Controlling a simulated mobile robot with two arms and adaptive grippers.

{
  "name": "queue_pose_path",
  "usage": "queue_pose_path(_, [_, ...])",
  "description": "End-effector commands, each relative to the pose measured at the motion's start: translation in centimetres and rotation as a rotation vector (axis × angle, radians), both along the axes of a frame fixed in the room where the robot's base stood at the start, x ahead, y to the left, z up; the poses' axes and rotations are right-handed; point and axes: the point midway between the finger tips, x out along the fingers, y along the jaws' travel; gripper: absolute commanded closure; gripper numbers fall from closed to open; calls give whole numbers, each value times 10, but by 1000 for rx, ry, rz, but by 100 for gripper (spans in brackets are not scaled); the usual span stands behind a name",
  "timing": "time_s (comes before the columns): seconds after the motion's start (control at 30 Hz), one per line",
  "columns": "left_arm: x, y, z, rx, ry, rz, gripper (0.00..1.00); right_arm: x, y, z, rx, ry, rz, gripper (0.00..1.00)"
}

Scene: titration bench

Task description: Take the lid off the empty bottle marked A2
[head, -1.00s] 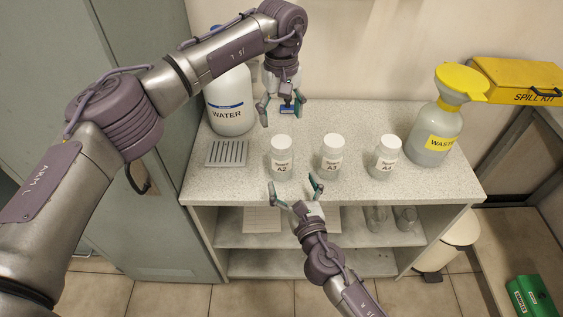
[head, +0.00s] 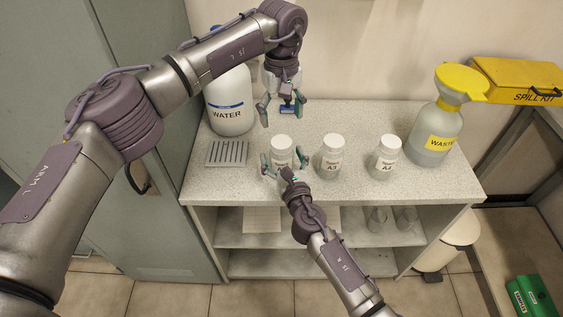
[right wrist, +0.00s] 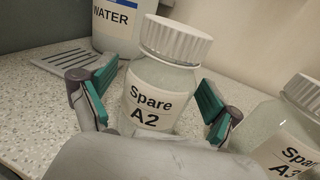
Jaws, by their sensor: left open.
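The bottle A2 (right wrist: 151,105) stands upright on the bench, clear, with a label "Spare A2". Its white ribbed lid (right wrist: 176,42) is on. In the head view, A2 (head: 280,143) is the leftmost of three bottles. My right gripper (head: 282,161) is open, with its fingers on either side of A2's body below the lid; in the right wrist view, gaps show between the pads and the glass. My left gripper (head: 281,110) is open above the back of the bench, behind A2. A small blue part shows between its fingers; I cannot tell what it is.
Bottle A3 (head: 331,160) and a third bottle (head: 384,160) stand to the right of A2. A large water bottle (head: 231,118) and a grey slotted rack (head: 227,153) are at left. A yellow-topped waste bottle (head: 437,125) stands at the right end of the bench.

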Motion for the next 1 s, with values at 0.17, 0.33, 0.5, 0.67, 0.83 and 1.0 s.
queue_pose_path(0.17, [0, 0, 0, 0, 0, 0, 25, 0, 0, 0, 0, 0, 0, 46])
queue_pose_path(0.33, [0, 0, 0, 0, 0, 0, 25, 0, 0, 0, -1, 0, 0, 75])
queue_pose_path(0.5, [0, 0, 0, 0, 0, 0, 25, 0, 0, 0, -1, 0, 0, 100])
queue_pose_path(0.67, [0, 0, 0, 0, 0, -80, 25, 0, 0, 0, -1, 0, 0, 100])
queue_pose_path(0.83, [0, 0, 0, 1, 0, -349, 25, 0, 0, 0, -1, 0, 0, 100])
queue_pose_path(1.0, [0, 0, 0, 0, 0, -618, 25, 0, 0, 0, -1, 0, 0, 100])
